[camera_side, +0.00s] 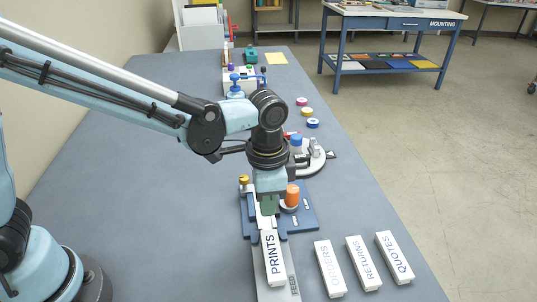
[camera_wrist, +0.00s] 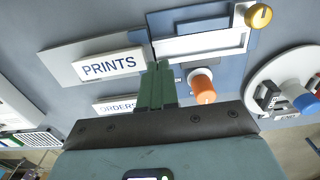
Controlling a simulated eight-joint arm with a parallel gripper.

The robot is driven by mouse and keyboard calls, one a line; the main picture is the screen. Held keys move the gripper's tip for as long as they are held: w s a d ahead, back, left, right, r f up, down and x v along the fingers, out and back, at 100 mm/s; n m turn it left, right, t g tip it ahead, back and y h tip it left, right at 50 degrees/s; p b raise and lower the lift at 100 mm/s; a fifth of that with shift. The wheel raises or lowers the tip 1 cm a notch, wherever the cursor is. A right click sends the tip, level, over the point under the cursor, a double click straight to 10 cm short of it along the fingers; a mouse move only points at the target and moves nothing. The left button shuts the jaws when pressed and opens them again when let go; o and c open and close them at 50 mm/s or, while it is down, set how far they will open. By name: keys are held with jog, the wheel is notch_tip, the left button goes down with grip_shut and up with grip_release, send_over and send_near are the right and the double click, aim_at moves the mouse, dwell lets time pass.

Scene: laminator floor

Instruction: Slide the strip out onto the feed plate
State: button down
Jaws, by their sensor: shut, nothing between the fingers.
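A white strip lettered PRINTS (camera_side: 274,262) lies on the long grey plate (camera_side: 291,282) in front of the blue fixture (camera_side: 302,214) in the side view. In the wrist view the PRINTS strip (camera_wrist: 95,69) lies on the grey plate (camera_wrist: 62,72), with its right end near my fingertips. My gripper (camera_side: 268,212) is shut and empty, low at the strip's fixture end. In the wrist view its green fingers (camera_wrist: 155,68) are side by side; whether they touch the strip is unclear.
The fixture carries an orange knob (camera_side: 292,194) and a yellow knob (camera_side: 244,180). White blocks lettered ORDERS (camera_side: 329,268), RETURNS (camera_side: 363,263) and QUOTES (camera_side: 394,257) lie to the right. A round grey device (camera_side: 318,160) stands behind. The table's left side is clear.

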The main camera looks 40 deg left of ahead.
notch_tip(320, 180, up, 9)
jog(key=shift+f, duration=0.15)
dwell(0.9)
jog(key=s+a+n+t, duration=0.2)
jog(key=a+n+t, duration=0.1)
jog(key=a, duration=0.6)
jog(key=s+a+f+n+t, duration=0.1)
jog(key=s+a+n+t, duration=0.2)
jog(key=a+n, duration=0.3)
jog(key=a+t, duration=0.1)
jog(key=a, duration=0.2)
jog(key=shift+s, duration=0.35)
